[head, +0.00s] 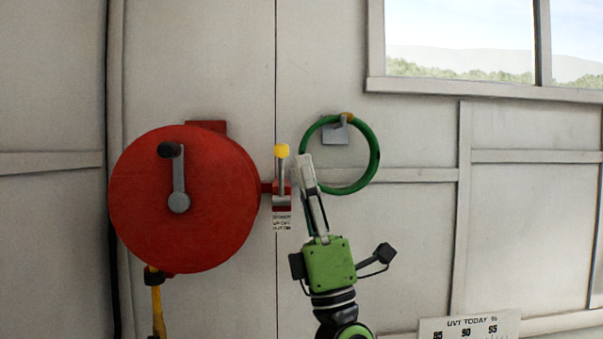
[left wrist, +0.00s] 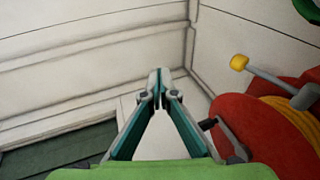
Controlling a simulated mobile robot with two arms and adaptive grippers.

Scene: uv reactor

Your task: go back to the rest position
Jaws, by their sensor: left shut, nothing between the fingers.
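My left gripper (head: 304,162) rises from the bottom of the head view, green-bodied with pale fingers. Its fingers are shut with nothing between them. In the head view its tips overlap the left edge of a green hose ring (head: 373,160); I cannot tell the depth between them. In the left wrist view the closed fingertips (left wrist: 158,75) point toward a bare wall corner, apart from the red reel. My right gripper is in neither view.
A red reel (head: 225,220) with a grey crank is on the wall at left. A yellow-tipped lever (head: 282,152) stands beside it, close to my left gripper. The hose ring hangs on a grey bracket (head: 336,133). A sign (head: 468,327) is at lower right.

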